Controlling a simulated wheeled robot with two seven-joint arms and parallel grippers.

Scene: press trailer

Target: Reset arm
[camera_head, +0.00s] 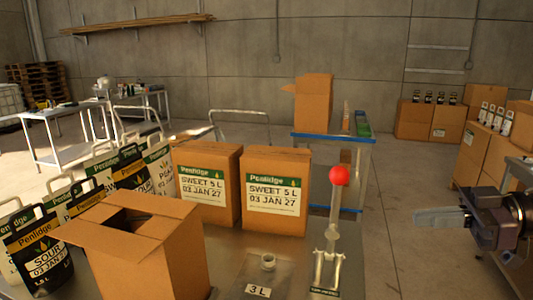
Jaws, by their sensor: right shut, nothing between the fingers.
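My right gripper (428,216) comes in from the right edge, its fingers pointing left and held together, with nothing between them. It is out over the floor, to the right of the steel table (228,262) and apart from everything. A press with a red ball knob (340,176) on an upright lever stands at the table's right side. The gripper is well clear of this lever. My left gripper is not in view.
Closed boxes (275,190) and an open box (150,258) stand on the steel table beside several pouches (38,255). A small cup (268,262) sits near a "3 L" label. A blue-edged table (360,160) stands behind. More cartons (480,155) stand at right. Floor around the gripper is clear.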

